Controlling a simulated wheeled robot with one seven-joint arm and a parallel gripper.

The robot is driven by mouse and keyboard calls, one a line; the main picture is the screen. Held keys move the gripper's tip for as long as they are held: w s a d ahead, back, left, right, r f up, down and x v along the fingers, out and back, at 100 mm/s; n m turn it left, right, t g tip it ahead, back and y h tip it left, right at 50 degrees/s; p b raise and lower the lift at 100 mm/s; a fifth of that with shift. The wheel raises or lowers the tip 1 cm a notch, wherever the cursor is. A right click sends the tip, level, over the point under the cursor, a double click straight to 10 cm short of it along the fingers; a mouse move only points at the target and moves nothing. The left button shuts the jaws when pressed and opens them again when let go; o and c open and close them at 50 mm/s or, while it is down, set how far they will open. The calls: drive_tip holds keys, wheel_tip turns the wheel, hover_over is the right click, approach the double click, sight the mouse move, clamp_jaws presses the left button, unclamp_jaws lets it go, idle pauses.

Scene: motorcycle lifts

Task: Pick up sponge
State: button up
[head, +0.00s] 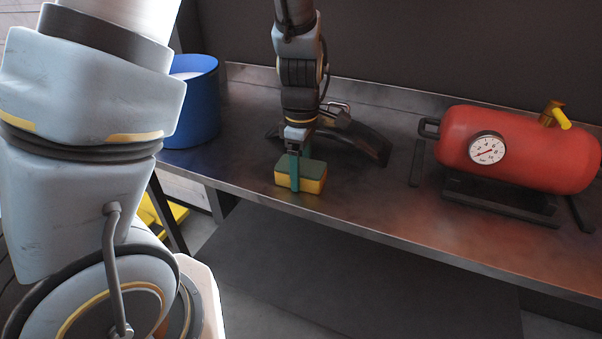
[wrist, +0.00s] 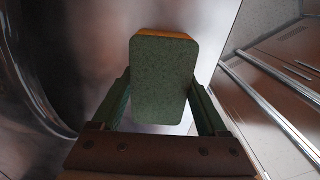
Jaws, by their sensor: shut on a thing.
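The sponge (head: 314,186) is a yellow block with a green top, at the front part of the metal bench in the head view. My gripper (head: 300,172) comes down on it from above, with a green finger across its near side. In the wrist view the sponge's green face (wrist: 163,82) sits between the two green fingers of my gripper (wrist: 163,105), with a yellow edge at the top. The jaws are shut on the sponge. I cannot tell whether the sponge touches the bench or is slightly above it.
The metal bench (head: 390,212) has a raised back edge. A red tank (head: 540,150) with a gauge stands at the right. A blue bucket (head: 200,105) stands at the left. A dark curved part (head: 365,143) lies behind my gripper. Bare bench lies between sponge and tank.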

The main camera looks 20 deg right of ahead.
sight(301, 165)
drive_tip(key=shift+c, duration=0.4)
drive_tip(key=shift+r, duration=0.25)
wheel_tip(301, 165, up, 10)
drive_tip(key=shift+f+b, duration=0.2)
drive_tip(key=shift+b, duration=0.1)
drive_tip(key=o, duration=0.7)
drive_tip(key=c, duration=0.6)
